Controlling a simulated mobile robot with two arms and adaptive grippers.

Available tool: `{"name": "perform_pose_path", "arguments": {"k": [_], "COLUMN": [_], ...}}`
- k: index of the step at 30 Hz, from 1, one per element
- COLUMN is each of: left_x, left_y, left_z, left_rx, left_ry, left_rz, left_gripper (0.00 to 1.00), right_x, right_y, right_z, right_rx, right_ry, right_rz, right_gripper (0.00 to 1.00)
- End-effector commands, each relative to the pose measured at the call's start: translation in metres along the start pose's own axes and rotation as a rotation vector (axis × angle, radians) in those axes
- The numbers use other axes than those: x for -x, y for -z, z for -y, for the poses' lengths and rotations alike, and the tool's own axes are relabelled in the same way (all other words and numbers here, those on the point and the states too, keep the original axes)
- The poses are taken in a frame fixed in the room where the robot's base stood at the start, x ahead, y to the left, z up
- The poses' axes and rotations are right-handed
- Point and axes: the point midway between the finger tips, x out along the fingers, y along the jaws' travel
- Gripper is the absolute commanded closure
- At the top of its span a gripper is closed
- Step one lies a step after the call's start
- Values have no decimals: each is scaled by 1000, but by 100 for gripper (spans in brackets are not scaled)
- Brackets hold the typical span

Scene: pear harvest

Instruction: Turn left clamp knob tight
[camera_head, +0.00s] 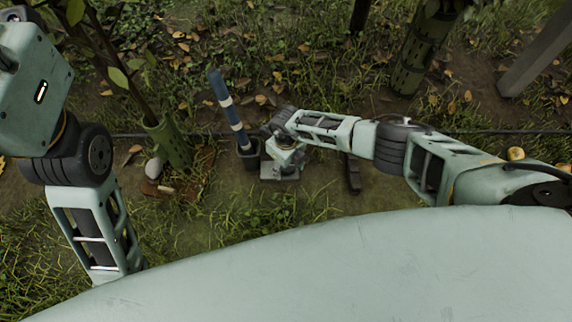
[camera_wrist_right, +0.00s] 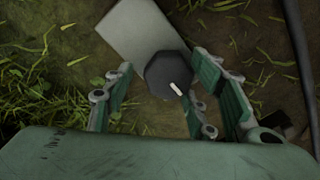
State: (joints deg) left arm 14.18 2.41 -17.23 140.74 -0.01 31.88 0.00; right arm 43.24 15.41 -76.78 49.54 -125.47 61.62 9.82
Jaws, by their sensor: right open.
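A dark, many-sided clamp knob with a white pointer mark (camera_wrist_right: 168,75) shows in the right wrist view, in front of a pale grey plate (camera_wrist_right: 132,28). In the head view, my right gripper (camera_head: 288,155) is over a small grey clamp base (camera_head: 282,174) on the ground, and hides the knob there. My left arm comes in at the left, but its gripper is out of view.
A blue pole with white bands (camera_head: 224,100) leans in a dark holder (camera_head: 249,155) just left of the clamp base. A dark hose (camera_wrist_right: 303,60) runs at the right in the wrist view.

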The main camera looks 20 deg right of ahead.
Motion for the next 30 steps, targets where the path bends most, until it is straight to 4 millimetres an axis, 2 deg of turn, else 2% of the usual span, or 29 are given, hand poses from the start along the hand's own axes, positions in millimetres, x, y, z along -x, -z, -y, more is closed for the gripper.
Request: {"name": "perform_pose_path", "arguments": {"k": [8, 11, 24, 30], "left_x": [-1, -1, -1, -1], "left_y": [1, 1, 1, 1], "left_z": [0, 0, 0, 0], "left_rx": [-2, -2, -1, -1], "left_ry": [-2, -2, -2, -2], "left_rz": [-5, -5, -5, -5], "left_gripper": [32, 32, 32, 32], "right_x": [12, 25, 102, 118], "right_y": [-3, -2, -1, 0], "right_z": [3, 3, 1, 0], "right_rx": [0, 1, 1, 0], "right_ry": [3, 3, 1, 0], "right_rz": [6, 7, 3, 0], "right_gripper": [49, 49, 49, 49]}}
